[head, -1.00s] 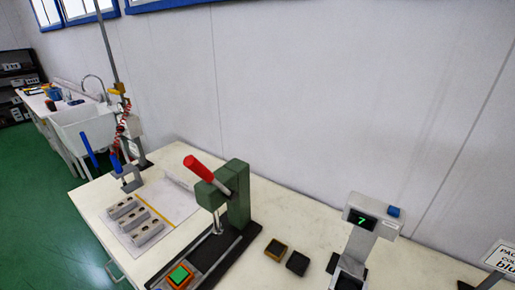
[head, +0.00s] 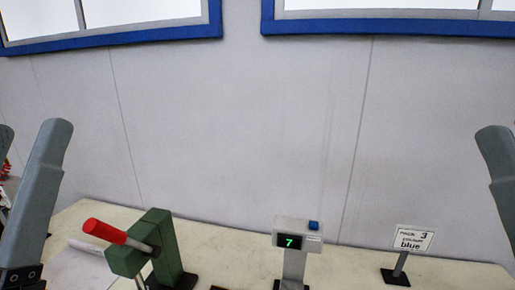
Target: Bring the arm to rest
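A grey link of my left arm (head: 38,195) rises at the left edge of the head view. A grey link of my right arm (head: 498,165) shows at the right edge. Neither gripper's fingers are in the frame, so what they hold is hidden. The green press (head: 160,250) with its red handle (head: 104,231) stands on the bench at left of centre. The dispenser (head: 297,240) stands right of it, with a green "7" on its display and a blue button (head: 313,225) on top.
A small sign (head: 413,238) reading "pack 3 colour blue" stands on the cream bench (head: 340,268) at the right. A plain white wall (head: 240,130) with blue-framed windows lies behind. The bench between dispenser and sign looks clear. The bench's near part is out of view.

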